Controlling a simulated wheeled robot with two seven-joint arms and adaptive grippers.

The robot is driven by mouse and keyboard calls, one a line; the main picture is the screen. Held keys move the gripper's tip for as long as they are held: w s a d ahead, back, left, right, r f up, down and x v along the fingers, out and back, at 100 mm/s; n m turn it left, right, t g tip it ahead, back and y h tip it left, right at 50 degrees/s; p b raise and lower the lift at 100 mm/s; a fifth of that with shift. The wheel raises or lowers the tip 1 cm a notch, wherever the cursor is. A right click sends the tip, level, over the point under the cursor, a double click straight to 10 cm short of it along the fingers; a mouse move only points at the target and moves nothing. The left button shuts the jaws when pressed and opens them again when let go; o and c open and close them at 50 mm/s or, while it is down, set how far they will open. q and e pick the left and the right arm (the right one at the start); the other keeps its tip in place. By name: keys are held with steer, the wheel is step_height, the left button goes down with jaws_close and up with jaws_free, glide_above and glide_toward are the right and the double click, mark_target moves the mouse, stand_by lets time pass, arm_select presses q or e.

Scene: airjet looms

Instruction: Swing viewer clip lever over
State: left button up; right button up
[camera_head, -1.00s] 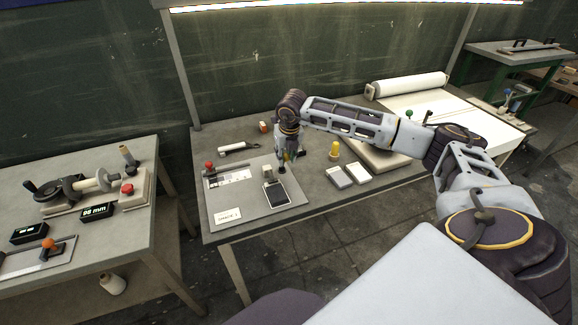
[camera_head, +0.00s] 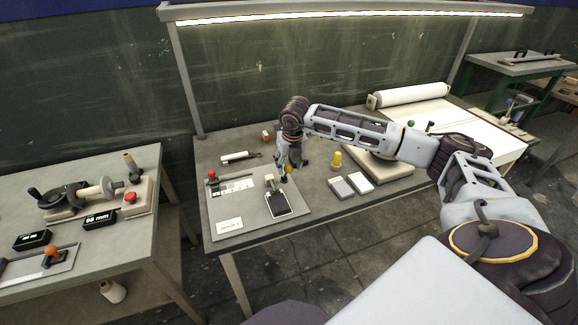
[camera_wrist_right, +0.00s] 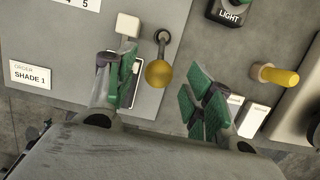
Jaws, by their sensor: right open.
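The clip lever, a yellow ball knob (camera_wrist_right: 160,74) on a short metal arm, shows in the right wrist view on the grey viewer board. Its arm runs up from the knob to a round pivot. My right gripper (camera_wrist_right: 164,90) is open, with green pads on either side of the knob and visible gaps to it. In the head view the right gripper (camera_head: 288,168) is over the board (camera_head: 218,208) and mostly hides the lever. A dark-faced plate (camera_head: 279,204) with a pale block stands beside it. My left gripper is out of view.
A shade card (camera_head: 230,226) lies on the board, and a red-knobbed slider (camera_head: 212,176) stands at its left. A yellow peg (camera_head: 336,158) and two pale blocks (camera_head: 351,186) are to the right. The table's front edge is clear.

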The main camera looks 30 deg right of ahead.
steer(key=shift+r+p, duration=0.45)
steer(key=shift+r, duration=1.2)
steer(key=shift+r+p, duration=0.55)
steer(key=shift+r, duration=0.5)
steer(key=shift+v, duration=0.75)
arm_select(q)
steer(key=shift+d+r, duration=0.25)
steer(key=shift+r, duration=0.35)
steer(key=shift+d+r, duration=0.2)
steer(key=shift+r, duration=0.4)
arm_select(e)
steer(key=v, duration=1)
steer(key=shift+r, duration=0.25)
